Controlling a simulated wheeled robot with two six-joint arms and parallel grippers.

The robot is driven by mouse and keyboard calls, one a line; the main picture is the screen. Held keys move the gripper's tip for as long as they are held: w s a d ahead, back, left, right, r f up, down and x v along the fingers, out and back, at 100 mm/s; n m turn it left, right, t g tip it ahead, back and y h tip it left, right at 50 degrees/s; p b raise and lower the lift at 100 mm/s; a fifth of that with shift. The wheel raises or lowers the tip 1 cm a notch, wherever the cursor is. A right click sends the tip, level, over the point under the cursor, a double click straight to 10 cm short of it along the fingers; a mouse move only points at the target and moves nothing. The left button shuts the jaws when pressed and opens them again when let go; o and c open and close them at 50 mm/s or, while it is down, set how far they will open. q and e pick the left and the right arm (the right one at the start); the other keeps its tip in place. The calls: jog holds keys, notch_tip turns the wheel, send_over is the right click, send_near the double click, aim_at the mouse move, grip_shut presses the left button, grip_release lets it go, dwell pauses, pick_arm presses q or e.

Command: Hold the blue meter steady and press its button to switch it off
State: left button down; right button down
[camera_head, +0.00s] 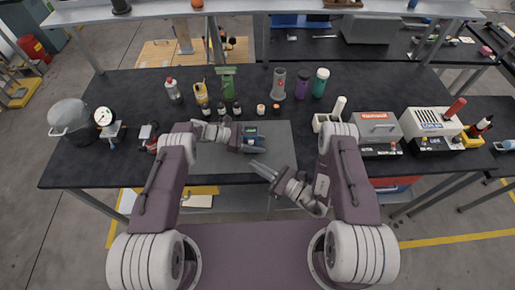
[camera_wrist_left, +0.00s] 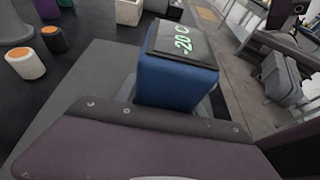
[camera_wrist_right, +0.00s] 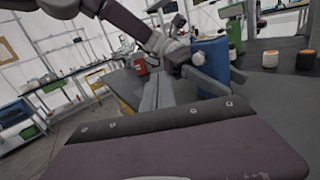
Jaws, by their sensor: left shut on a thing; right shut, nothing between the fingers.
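The blue meter (camera_head: 252,132) is at the grey mat in the middle of the bench. My left gripper (camera_head: 246,139) is shut on it from the left. In the left wrist view the meter (camera_wrist_left: 176,83) shows its blue body and a dark display with pale green digits. In the right wrist view the meter (camera_wrist_right: 212,62) stands beyond my right gripper's fingers (camera_wrist_right: 157,92), with the left gripper's fingers across it. My right gripper (camera_head: 262,170) is shut and empty, in front of the meter and apart from it. I cannot make out the button.
Small bottles and jars (camera_head: 261,109) stand behind the grey mat (camera_head: 279,145). A pressure gauge (camera_head: 105,118) and a pot (camera_head: 70,118) are at the left. A white holder (camera_head: 321,120) and toolbox-like cases (camera_head: 378,127) are at the right. The mat's right part is clear.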

jog(key=d+m+g+y, duration=0.1)
jog(key=d+m+g, duration=0.1)
jog(key=d+m, duration=0.1)
jog(key=d+m+g, duration=0.2)
jog(key=d+m, duration=0.1)
jog(key=m, duration=0.2)
jog(key=d+f+m+g+y, duration=0.1)
jog(key=d+m+g, duration=0.1)
jog(key=d+m, duration=0.1)
jog(key=shift+w+d+m+y, duration=0.3)
jog(key=shift+w+m, duration=0.05)
jog(key=shift+m, duration=0.15)
jog(key=shift+d, duration=0.3)
jog(key=shift+a, duration=0.1)
